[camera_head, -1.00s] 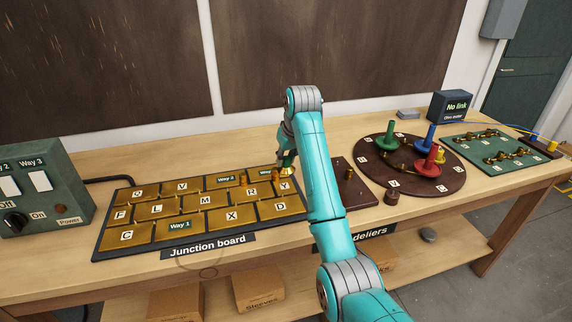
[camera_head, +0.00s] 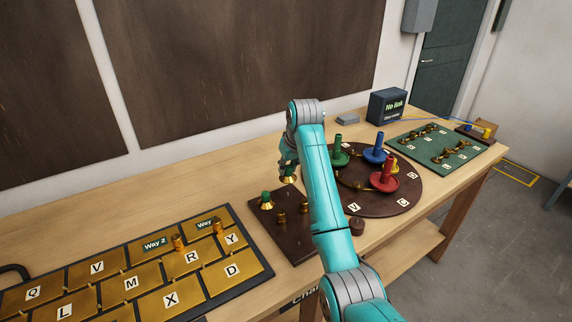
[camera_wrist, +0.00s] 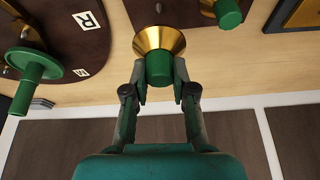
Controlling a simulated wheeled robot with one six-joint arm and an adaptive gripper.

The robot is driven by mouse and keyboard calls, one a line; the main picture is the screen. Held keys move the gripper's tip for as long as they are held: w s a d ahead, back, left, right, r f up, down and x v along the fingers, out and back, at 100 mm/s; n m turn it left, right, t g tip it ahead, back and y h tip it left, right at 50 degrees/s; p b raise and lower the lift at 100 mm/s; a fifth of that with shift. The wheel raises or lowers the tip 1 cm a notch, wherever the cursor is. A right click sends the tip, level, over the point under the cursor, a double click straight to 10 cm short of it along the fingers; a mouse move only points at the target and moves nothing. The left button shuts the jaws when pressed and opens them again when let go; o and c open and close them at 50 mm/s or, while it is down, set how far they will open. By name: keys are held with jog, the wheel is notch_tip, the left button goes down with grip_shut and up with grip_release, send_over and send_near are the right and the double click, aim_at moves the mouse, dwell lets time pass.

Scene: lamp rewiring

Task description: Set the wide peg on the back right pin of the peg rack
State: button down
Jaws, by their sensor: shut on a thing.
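The wide peg has a flared brass skirt and a green top; it shows in the wrist view (camera_wrist: 159,62) and small in the head view (camera_head: 289,178). My gripper (camera_wrist: 160,88) is shut on its green top and holds it upright, near the back edge of the peg rack. In the head view my gripper (camera_head: 288,165) is partly hidden by my arm. The peg rack (camera_head: 292,240) is a dark brown board. Another green-topped brass peg (camera_head: 266,200) stands at its back left, and brass pieces (camera_head: 281,217) stand nearer its middle.
The round dark board (camera_head: 400,207) with green (camera_head: 338,155), blue (camera_head: 377,152) and red (camera_head: 387,178) stands is just right of the rack. The junction board (camera_head: 140,285) is to the left. Bare table lies behind the rack, before the wall.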

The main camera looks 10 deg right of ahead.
aim_at(289, 180)
jog(key=shift+f, duration=2.85)
jog(key=shift+f, duration=0.55)
jog(key=c, duration=0.9)
grip_release()
jog(key=shift+o, duration=0.2)
jog(key=v, duration=1.2)
